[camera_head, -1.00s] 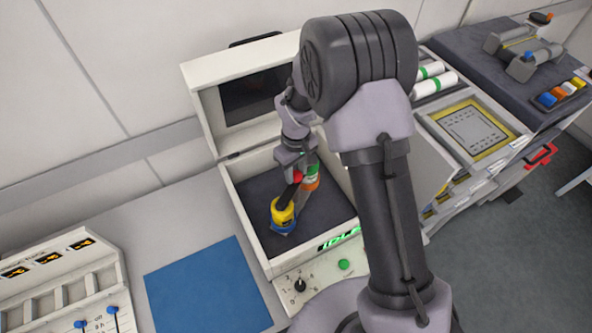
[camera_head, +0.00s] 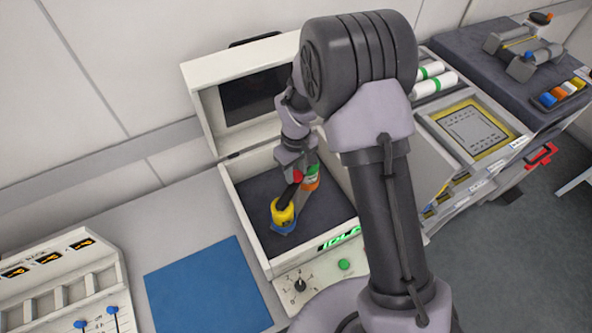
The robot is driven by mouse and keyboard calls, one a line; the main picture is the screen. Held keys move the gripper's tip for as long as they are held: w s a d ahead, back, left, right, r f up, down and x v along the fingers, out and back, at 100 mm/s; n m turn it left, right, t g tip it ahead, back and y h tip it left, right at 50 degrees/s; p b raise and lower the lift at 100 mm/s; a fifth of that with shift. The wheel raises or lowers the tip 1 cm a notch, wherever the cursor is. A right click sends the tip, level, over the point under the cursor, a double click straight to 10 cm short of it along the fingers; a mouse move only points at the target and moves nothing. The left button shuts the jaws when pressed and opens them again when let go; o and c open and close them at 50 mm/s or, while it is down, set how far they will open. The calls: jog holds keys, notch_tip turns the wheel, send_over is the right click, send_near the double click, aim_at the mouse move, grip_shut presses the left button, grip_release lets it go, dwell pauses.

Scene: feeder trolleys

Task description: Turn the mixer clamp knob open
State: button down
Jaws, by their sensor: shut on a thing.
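The mixer is an off-white box (camera_head: 243,222) with its lid (camera_head: 205,108) raised and a dark interior. Inside, a yellow knob (camera_head: 283,217) sits over a blue part (camera_head: 284,230), near the front left of the chamber. My gripper (camera_head: 286,202) reaches down into the box from above, and its dark fingers are shut on the yellow knob. The fingers and wrist cover part of the knob, so its exact angle is hard to tell. An orange part (camera_head: 311,184) stands just behind and right of the gripper, partly hidden by it.
The mixer's front panel has a black dial (camera_head: 300,286), a green button (camera_head: 344,264) and a partly hidden green display (camera_head: 338,241). A blue mat (camera_head: 207,285) lies left of the mixer. A slotted white rack (camera_head: 70,285) stands farther left. My arm hides the mixer's right side.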

jog(key=n, duration=0.4)
jog(key=shift+r+n+p, duration=0.1)
jog(key=shift+n+p, duration=0.25)
jog(key=shift+n, duration=0.05)
jog(key=n, duration=0.4)
jog(key=shift+n+p, duration=0.3)
jog(key=shift+p, duration=0.1)
jog(key=n+p, duration=0.1)
jog(key=n, duration=0.3)
jog(key=shift+n+p, duration=0.35)
jog(key=shift+n, duration=1.95)
jog(key=c, duration=1)
grip_release()
jog(key=shift+o, duration=0.2)
